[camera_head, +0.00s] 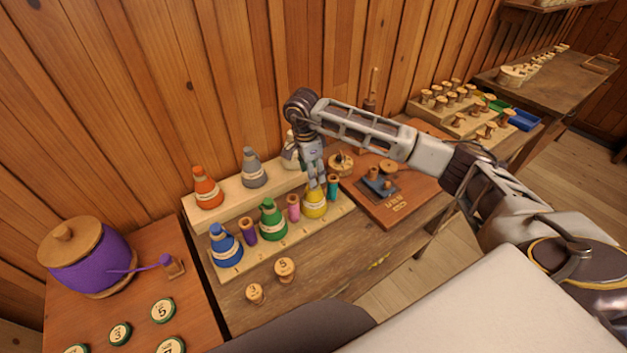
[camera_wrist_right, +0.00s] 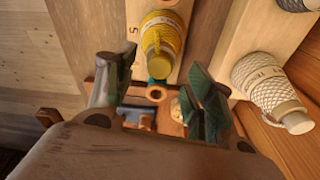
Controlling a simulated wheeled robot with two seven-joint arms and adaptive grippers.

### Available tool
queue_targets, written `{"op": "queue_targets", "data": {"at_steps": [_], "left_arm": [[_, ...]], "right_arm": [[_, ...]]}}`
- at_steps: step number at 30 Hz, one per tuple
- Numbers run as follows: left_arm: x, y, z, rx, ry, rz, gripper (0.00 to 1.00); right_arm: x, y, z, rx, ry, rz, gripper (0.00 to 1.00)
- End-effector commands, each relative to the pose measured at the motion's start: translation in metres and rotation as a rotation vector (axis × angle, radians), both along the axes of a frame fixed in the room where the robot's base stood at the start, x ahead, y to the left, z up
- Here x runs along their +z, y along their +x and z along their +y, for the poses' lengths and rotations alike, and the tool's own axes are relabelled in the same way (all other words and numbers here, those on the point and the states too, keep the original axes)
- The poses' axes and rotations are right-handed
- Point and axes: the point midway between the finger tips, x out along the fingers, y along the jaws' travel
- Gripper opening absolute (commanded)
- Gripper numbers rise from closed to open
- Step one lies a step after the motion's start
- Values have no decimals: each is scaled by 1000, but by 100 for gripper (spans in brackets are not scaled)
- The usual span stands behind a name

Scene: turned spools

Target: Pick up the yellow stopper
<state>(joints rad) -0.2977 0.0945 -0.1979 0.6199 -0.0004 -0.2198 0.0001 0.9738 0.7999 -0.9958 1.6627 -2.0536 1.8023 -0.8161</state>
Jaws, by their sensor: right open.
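The yellow stopper, seen as the tapered yellow top (camera_wrist_right: 158,42) of a cone-shaped yellow piece with a pale label, shows in the right wrist view. Nothing is held. My left gripper is not in view.
A teal spool (camera_head: 333,187) and a pink spool (camera_head: 293,208) flank the yellow piece closely. A green cone (camera_head: 270,220) and blue cone (camera_head: 224,245) stand left. A white cone (camera_wrist_right: 268,85) stands behind. A wooden board (camera_head: 400,208) with small parts lies to the right.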

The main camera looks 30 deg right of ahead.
Motion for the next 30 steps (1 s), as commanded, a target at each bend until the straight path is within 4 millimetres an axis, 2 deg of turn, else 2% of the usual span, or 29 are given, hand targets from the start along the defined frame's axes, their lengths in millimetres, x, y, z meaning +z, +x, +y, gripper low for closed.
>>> {"op": "queue_targets", "data": {"at_steps": [6,11,23,30], "left_arm": [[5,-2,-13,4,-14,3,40],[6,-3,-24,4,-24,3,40],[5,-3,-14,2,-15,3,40],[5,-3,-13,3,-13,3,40]], "right_arm": [[-21,-1,-2,0,0,1,53],[-26,0,-3,0,1,0,53],[-26,0,-3,0,0,-1,53],[-26,0,-2,0,0,-1,25]]}}
